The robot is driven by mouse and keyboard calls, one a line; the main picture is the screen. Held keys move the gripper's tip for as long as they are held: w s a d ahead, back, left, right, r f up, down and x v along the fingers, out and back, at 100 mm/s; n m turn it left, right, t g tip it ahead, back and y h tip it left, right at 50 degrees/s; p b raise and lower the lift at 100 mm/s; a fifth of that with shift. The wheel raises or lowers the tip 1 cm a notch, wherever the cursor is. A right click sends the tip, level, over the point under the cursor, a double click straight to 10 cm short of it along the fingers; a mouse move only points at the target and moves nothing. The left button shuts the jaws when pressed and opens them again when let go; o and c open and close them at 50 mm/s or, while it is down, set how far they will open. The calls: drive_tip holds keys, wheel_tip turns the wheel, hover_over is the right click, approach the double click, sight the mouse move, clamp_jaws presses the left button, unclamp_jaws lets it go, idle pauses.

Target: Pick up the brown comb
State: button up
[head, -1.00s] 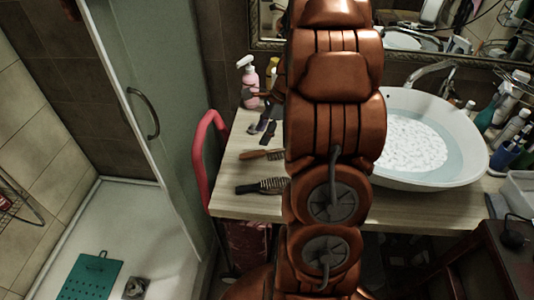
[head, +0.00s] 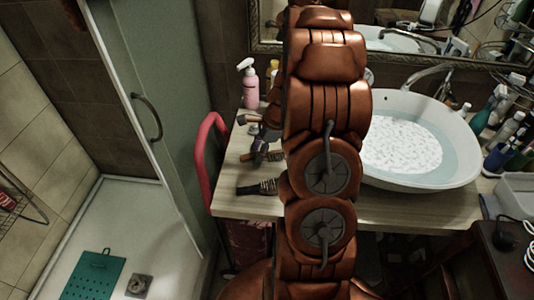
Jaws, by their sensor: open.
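The brown comb (head: 248,157) lies on the left part of the wooden counter. Its handle end points left, and part of its toothed end is hidden by my arm and gripper. My gripper (head: 255,138) is open, with its dark fingers close to the comb in the picture, overlapping its far side. Whether a finger touches the comb cannot be told. My copper-coloured arm covers the middle of the view.
A black brush (head: 254,188) lies nearer the counter's front edge. A pink bottle (head: 250,88) stands at the back. The white basin (head: 430,180) fills the right side. A red rail (head: 202,160) rises at the counter's left end.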

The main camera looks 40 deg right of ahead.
drive_tip(key=shift+c, duration=0.4)
clamp_jaws()
wheel_tip(320, 180, up, 10)
drive_tip(key=b, duration=0.2)
drive_tip(key=shift+b, duration=0.4)
